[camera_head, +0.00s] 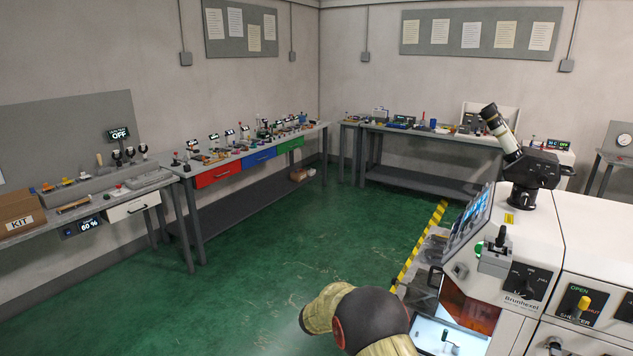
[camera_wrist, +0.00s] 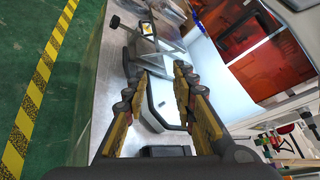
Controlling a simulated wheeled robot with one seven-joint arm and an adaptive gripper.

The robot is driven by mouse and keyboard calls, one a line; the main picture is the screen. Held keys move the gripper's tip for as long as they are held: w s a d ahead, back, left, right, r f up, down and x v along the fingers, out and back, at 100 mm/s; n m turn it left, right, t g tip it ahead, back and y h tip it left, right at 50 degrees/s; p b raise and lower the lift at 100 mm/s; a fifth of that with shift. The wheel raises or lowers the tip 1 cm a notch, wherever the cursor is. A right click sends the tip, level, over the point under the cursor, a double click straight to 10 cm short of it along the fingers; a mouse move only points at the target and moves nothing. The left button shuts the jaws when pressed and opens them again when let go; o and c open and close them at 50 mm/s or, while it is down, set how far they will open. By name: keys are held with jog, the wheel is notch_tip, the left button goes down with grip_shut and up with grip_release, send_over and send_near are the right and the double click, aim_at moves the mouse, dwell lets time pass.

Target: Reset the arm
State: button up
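My arm (camera_head: 372,318) shows at the bottom of the head view as a dark rounded link with tan covers, in front of the white machine. My gripper is hidden or out of frame there. In the wrist view my gripper (camera_wrist: 155,78) has its two yellow-and-dark fingers spread apart. It is open, and I see nothing clamped between the fingers. Grey and white machine parts show beyond and between the fingertips; I cannot tell how far off they are.
The white machine (camera_head: 535,245), with an orange window (camera_head: 468,310) and a microscope-like tube, stands close at right. The window also shows in the wrist view (camera_wrist: 240,42). Yellow-black floor tape (camera_head: 418,248) runs beside it. Benches (camera_head: 205,172) line the walls. Green floor (camera_head: 270,255) is clear.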

jog(key=s+d+r+m+g+y, duration=0.2)
jog(key=s+d+r+m, duration=0.1)
jog(key=s+r+m, duration=0.75)
jog(key=s+d+r+m+g+y, duration=0.3)
jog(key=s+r+m, duration=0.4)
jog(key=s, duration=0.6)
jog(key=s+a+r+m+t+y, duration=0.1)
jog(key=s+a+m+y, duration=0.1)
jog(key=s+m, duration=0.3)
jog(key=s+a+r+m+t+y, duration=0.1)
jog(key=s+a+r+m+y, duration=0.1)
jog(key=s, duration=1)
jog(key=s+a+r+m+t+y, duration=0.1)
jog(key=s+a+r+m+y, duration=0.1)
jog(key=s+a+m, duration=0.3)
jog(key=s+m+y, duration=0.1)
jog(key=s+m, duration=0.2)
jog(key=shift+s+a+r, duration=0.2)
jog(key=shift+a, duration=0.15)
